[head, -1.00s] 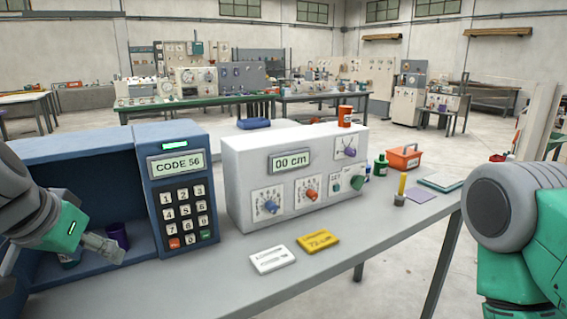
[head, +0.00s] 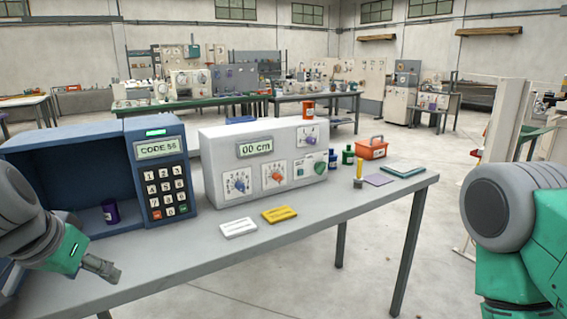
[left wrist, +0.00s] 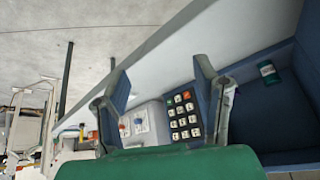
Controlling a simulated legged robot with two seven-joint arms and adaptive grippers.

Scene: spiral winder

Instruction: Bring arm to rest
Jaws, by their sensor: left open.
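My left gripper (head: 103,268) is open and empty at the lower left of the head view. It is in front of the open blue cabinet (head: 68,150), outside it. In the left wrist view its two spread fingers (left wrist: 160,78) have nothing between them. My right gripper is out of view; only part of the right arm shows at the right edge.
A white machine (head: 215,165) reading 00 cm stands on the grey table (head: 300,230). A white card (head: 238,228) and a yellow card (head: 279,214) lie before it. Small bottles and an orange toolbox (head: 371,149) are behind. Open floor lies right of the table.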

